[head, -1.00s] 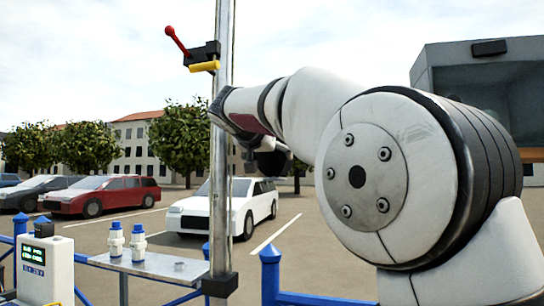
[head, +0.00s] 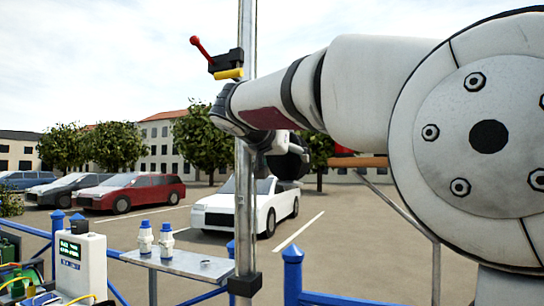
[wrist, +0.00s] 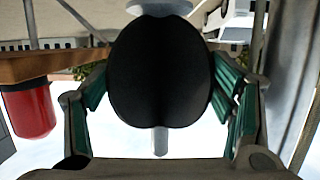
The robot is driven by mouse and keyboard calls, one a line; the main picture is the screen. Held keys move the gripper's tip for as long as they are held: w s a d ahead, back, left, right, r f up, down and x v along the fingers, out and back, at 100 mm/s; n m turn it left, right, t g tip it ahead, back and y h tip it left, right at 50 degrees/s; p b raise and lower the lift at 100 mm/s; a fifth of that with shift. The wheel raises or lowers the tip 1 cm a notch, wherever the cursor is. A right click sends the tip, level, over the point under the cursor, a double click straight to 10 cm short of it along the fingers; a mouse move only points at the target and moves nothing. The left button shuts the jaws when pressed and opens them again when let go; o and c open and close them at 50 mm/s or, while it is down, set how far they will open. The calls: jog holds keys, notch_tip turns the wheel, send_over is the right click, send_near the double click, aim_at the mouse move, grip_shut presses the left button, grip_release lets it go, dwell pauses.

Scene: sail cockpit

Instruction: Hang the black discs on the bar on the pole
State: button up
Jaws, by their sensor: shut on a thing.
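A black disc (wrist: 160,65) fills the middle of the wrist view. My gripper (wrist: 160,90) is shut on it, with green-padded fingers at its left and right edges. In the head view the disc (head: 291,167) shows as a dark shape below my wrist, just right of the grey metal pole (head: 246,190); my fingers are hard to make out there. High on the pole is a black clamp (head: 224,62) with a red lever (head: 200,47) and a short yellow bar (head: 229,73). No disc is seen on this bar. My gripper is below and right of it.
A metal shelf (head: 190,263) with two blue-and-white bottles (head: 146,238) stands left of the pole's foot. Blue railings (head: 292,275) run along the front. A red cylinder (wrist: 32,110) and wooden beam (wrist: 50,66) lie left in the wrist view.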

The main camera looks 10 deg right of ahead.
jog(key=s+a+f, duration=0.2)
jog(key=s, duration=0.1)
jog(key=shift+s+a, duration=0.3)
jog(key=shift+a, duration=0.05)
dwell(0.4)
jog(key=shift+f, duration=0.1)
jog(key=o, duration=1.4)
